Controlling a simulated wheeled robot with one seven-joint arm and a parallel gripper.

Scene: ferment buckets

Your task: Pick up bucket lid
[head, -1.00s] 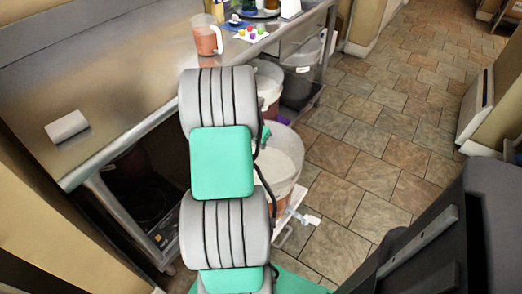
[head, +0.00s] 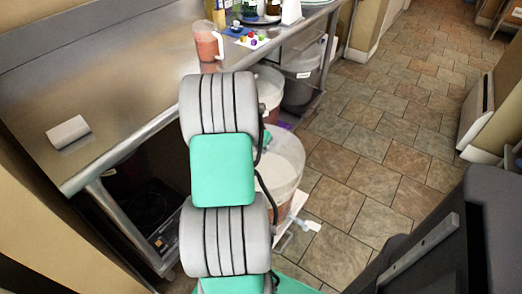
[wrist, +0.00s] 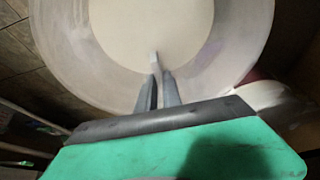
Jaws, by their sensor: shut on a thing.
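A large round whitish lid (wrist: 110,75) or bucket top fills the upper part of the wrist view, with a paler disc (wrist: 150,25) at its middle. My gripper (wrist: 156,78) reaches over its near part, fingers close together on a small pale piece (wrist: 153,58) that looks like the lid's handle. I cannot tell whether the lid is apart from its bucket. In the head view a wide bucket (head: 283,165) with a pale top and reddish contents stands low beside the counter. My arm hides part of it and most of my gripper.
A steel counter (head: 130,75) runs along the left, with a pitcher of red liquid (head: 208,43) and a white block (head: 68,131) on it. Another bucket (head: 270,90) and a grey bin (head: 300,80) stand under the counter. The tiled floor (head: 385,150) at right is open.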

